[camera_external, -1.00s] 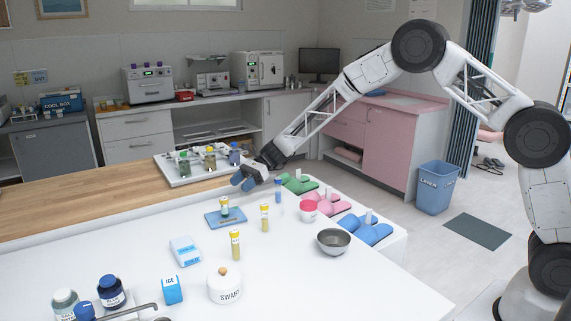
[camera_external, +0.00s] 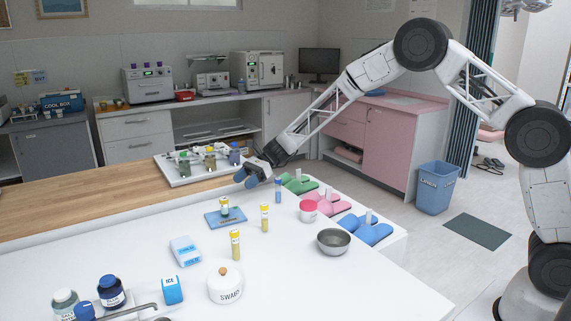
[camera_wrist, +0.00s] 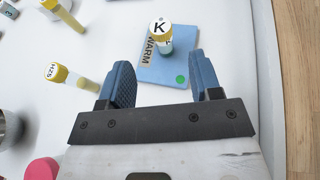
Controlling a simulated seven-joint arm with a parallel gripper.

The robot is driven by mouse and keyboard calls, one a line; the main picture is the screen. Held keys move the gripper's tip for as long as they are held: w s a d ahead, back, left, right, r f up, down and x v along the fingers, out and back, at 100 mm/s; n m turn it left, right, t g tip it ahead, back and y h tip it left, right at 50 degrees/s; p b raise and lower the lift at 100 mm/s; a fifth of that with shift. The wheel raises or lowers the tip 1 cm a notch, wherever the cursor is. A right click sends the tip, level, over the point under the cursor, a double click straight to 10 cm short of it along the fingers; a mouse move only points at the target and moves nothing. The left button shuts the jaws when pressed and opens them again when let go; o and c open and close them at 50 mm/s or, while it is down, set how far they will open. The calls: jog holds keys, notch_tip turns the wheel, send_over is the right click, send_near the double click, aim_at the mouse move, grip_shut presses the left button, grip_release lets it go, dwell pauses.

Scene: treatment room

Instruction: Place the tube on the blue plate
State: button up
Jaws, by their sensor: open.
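The blue plate (camera_external: 238,222), marked WARM, lies flat on the white table; it also shows in the wrist view (camera_wrist: 181,55). A short tube with a yellow cap (camera_external: 224,203) stands on it; its cap reads K in the wrist view (camera_wrist: 160,28). Two slimmer yellow-capped tubes stand off the plate, one to its right (camera_external: 264,217) and one nearer (camera_external: 235,245). A blue-capped tube (camera_external: 278,190) stands farther right. My gripper (camera_external: 246,180) is open and empty above the table, beyond the plate. In the wrist view, the K tube is ahead of the gap between my fingers (camera_wrist: 159,62).
A metal bowl (camera_external: 333,241), a pink-lidded jar (camera_external: 308,211) and coloured holders (camera_external: 365,230) stand at the right. A white box (camera_external: 186,250), ice pack (camera_external: 172,290) and swab jar (camera_external: 225,289) are nearer.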

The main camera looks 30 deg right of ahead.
jog(key=s+d+r+n+t+h, duration=0.1)
jog(key=s+d+r+n+h, duration=0.25)
jog(key=s+d+r, duration=0.8)
jog(key=s+d+r+n+t+h, duration=0.1)
jog(key=s+d+r+n+h, duration=0.2)
jog(key=s+d+r+n, duration=0.7)
jog(key=s+d+f+n+t+h, duration=0.1)
jog(key=s+d+h, duration=0.2)
jog(key=s+d, duration=1)
jog(key=s+d+n+t+h, duration=0.1)
jog(key=s+d+h, duration=0.3)
jog(key=s+d, duration=0.8)
jog(key=s+t, duration=0.1)
jog(key=s, duration=0.6)
jog(key=shift+s+d+f, duration=0.15)
jog(key=shift+d+f, duration=0.2)
jog(key=shift+d, duration=0.05)
